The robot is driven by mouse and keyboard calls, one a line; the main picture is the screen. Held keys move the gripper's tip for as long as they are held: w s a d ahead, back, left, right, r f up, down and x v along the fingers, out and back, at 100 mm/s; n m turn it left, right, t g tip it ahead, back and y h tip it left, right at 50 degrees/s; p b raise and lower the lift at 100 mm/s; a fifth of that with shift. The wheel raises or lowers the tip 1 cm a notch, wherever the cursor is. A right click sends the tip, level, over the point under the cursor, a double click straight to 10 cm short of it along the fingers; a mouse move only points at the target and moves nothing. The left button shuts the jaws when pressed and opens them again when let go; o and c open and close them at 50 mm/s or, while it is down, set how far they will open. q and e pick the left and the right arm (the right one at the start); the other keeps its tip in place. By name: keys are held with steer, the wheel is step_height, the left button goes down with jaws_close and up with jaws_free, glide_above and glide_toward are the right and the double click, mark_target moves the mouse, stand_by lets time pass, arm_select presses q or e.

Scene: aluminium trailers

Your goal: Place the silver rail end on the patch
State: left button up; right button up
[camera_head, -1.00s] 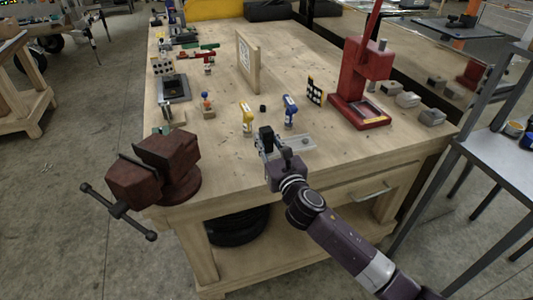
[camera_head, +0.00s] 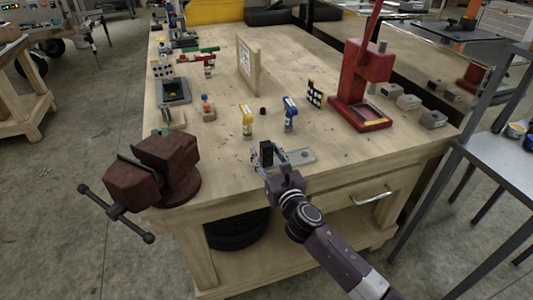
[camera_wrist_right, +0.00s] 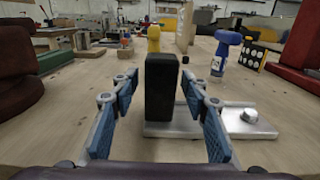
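The silver rail end seems to be the flat silver plate (camera_head: 298,157) with a round bolt, at the bench's front edge. A black upright block (camera_head: 266,152) stands at its left part. In the right wrist view the plate (camera_wrist_right: 250,128) lies flat and the block (camera_wrist_right: 160,88) rises between my fingers. My right gripper (camera_head: 268,163) is open around the block; its blue-padded fingers (camera_wrist_right: 158,105) show a gap on each side. I cannot make out the patch; it may be hidden under the plate or gripper. My left gripper is not in view.
A dark red vise (camera_head: 155,170) stands left of my right gripper. A yellow bottle (camera_head: 247,120) and a blue one (camera_head: 290,112) stand behind the plate. A red press (camera_head: 363,88) is at the right. The bench top (camera_head: 350,150) is clear right of the plate.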

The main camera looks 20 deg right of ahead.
steer(key=shift+r, duration=0.1)
steer(key=s, duration=1.2)
steer(key=shift+d+b, duration=0.2)
steer(key=shift+b, duration=0.2)
steer(key=s+d+f+m+g, duration=0.25)
steer(key=s+f+m, duration=0.2)
steer(key=f, duration=0.85)
steer(key=s+d+f+m+g+h, duration=0.1)
steer(key=s+f+m+g, duration=0.35)
steer(key=f, duration=0.85)
steer(key=s+d+f+m+g, duration=0.2)
steer(key=f+m, duration=0.4)
steer(key=f, duration=0.7)
steer(key=s+f+m+g, duration=0.4)
steer(key=s+f+m, duration=0.7)
steer(key=s+f, duration=0.65)
steer(key=s+a+f+m+g, duration=0.1)
steer(key=s+m, duration=0.3)
steer(key=s, duration=0.6)
steer(key=s+a+f+m+g, duration=0.1)
steer(key=s+f+m+g, duration=0.2)
steer(key=s, duration=0.6)
steer(key=shift+s+a+f+m, duration=0.15)
steer(key=shift+s+f+m, duration=0.15)
steer(key=shift+s+m, duration=0.15)
